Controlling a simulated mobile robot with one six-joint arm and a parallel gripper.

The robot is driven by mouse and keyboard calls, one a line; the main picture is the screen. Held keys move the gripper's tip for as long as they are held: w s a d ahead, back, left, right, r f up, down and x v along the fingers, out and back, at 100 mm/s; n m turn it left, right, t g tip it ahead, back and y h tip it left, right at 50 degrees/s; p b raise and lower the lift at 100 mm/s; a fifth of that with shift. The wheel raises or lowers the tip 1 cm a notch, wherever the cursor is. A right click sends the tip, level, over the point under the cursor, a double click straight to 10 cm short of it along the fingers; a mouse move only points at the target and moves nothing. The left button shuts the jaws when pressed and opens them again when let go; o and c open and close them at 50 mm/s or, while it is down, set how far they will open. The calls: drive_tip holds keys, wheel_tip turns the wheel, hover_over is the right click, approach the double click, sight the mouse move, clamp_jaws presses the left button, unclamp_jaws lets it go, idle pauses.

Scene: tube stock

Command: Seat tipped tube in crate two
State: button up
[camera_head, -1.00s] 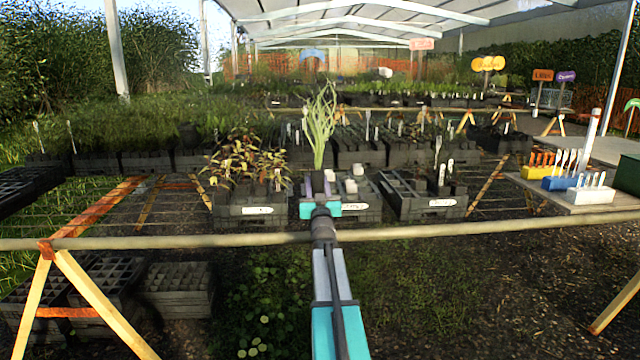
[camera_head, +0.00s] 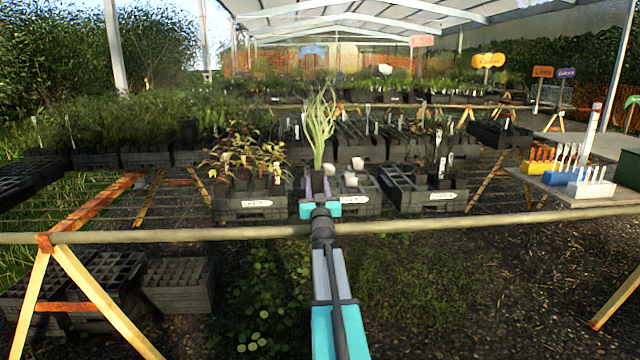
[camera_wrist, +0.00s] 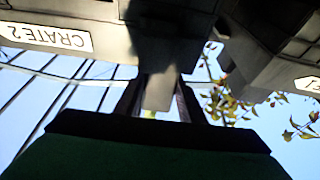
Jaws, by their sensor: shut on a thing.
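My gripper (camera_head: 320,190) is shut on a dark tube (camera_wrist: 160,50), which carries a plant with long green grassy leaves (camera_head: 320,125). The plant stands upright. In the head view the tube is mostly hidden behind my gripper, at the left part of crate two (camera_head: 368,205). Crate two's label shows upside down in the wrist view (camera_wrist: 45,37), and the tube overlaps that crate's end there. I cannot tell whether the tube's lower end is inside a cell. Pale tube tops (camera_head: 357,163) show in crate two to the right of my gripper.
Crate one (camera_head: 225,212) with reddish plants stands close on the left, crate three (camera_head: 405,205) on the right. A pale rail (camera_head: 450,222) crosses in front. Label holders (camera_head: 592,189) stand on a side table at right.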

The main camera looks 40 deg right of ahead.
drive_tip(key=shift+f, duration=0.4)
drive_tip(key=o, duration=1.3)
drive_tip(key=shift+p+v, duration=0.65)
drive_tip(key=shift+v, duration=6.25)
drive_tip(key=shift+f, duration=0.15)
